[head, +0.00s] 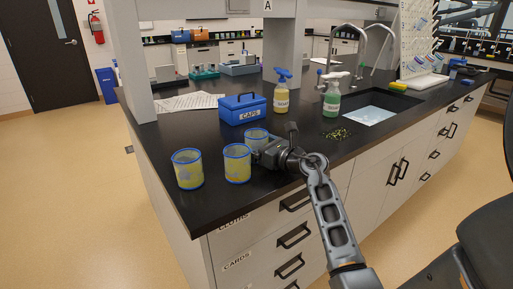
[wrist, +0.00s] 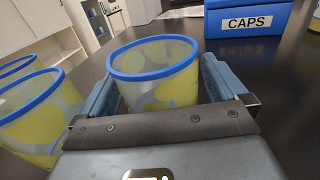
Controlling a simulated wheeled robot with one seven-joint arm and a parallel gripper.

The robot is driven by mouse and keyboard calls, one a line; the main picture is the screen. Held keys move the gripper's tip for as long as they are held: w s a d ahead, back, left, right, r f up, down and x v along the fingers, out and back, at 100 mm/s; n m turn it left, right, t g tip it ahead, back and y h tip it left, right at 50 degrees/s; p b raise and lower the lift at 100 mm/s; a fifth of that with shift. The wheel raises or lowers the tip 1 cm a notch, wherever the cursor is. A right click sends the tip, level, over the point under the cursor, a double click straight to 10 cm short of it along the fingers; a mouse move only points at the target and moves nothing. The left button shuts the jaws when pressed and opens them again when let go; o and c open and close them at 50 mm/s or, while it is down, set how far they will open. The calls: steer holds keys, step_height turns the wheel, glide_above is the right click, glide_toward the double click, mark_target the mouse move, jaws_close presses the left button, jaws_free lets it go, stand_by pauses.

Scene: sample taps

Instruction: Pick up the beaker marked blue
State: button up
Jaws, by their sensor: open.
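Three clear beakers with blue rims and yellowish patches stand upright on the black bench: the left one (head: 188,172), the middle one (head: 237,165) and the back right one (head: 254,137). I cannot make out a mark that tells one as blue. My gripper (head: 262,149) is open at the back right beaker, and partly hides it in the head view. In the wrist view, one beaker (wrist: 155,82) stands between the open jaws of my gripper (wrist: 160,90), with small gaps unclear at the sides. Another beaker (wrist: 38,120) is just outside the left jaw, with part of the third (wrist: 15,66) behind it.
A blue CAPS box (head: 243,109) stands behind the beakers. Yellow (head: 281,98) and green (head: 331,103) spray bottles stand to the right, near scattered green bits (head: 337,134) and a sink (head: 370,108). Papers (head: 190,102) lie at the back left. The bench's front left corner is bare.

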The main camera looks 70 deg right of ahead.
steer(key=shift+w+d, duration=0.1)
steer(key=shift+w, duration=0.2)
steer(key=shift+c, duration=0.3)
steer(key=c, duration=1)
steer(key=shift+r, duration=0.1)
